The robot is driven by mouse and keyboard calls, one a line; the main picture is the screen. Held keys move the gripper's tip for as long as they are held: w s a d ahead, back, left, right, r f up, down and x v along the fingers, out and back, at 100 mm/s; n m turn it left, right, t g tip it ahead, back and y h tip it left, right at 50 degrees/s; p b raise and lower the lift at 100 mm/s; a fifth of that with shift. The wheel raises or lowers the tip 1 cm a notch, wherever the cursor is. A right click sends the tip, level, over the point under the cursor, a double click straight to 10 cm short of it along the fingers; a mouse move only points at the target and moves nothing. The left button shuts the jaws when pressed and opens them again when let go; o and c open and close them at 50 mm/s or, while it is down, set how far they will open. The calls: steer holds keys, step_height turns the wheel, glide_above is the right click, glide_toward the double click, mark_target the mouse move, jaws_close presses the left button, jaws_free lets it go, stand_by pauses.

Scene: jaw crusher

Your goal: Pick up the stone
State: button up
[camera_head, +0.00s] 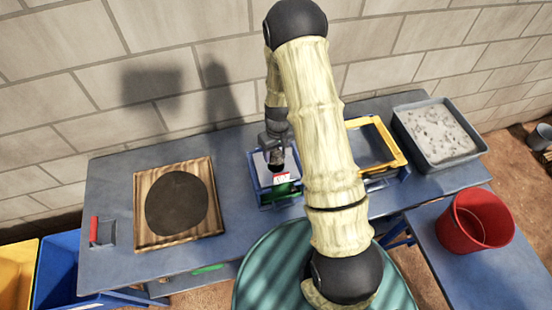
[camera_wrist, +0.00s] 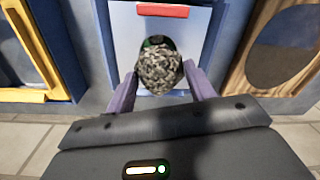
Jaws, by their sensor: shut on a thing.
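The stone (camera_wrist: 159,71) is a rough, speckled grey-brown lump in the wrist view. My gripper (camera_wrist: 163,88) has its two purplish fingers on either side of the stone and is shut on it. Below the stone is the jaw crusher (camera_wrist: 125,40), a pale panel in a blue frame with a red bar at one end and a dark opening partly hidden by the stone. In the head view the crusher (camera_head: 264,190) stands on the blue table, with my gripper (camera_head: 275,160) above it. The stone cannot be made out clearly in the head view.
A wooden board with a dark round patch (camera_head: 177,203) lies left on the blue table (camera_head: 112,180). A yellow-framed box (camera_head: 398,155) and a grey tray of gravel (camera_head: 440,160) are to the right. A red bucket (camera_head: 477,222) stands front right. The wall (camera_head: 150,50) is close behind.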

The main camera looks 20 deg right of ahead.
mark_target(275, 153)
steer(key=shift+r+b, duration=0.75)
steer(key=shift+r, duration=2.05)
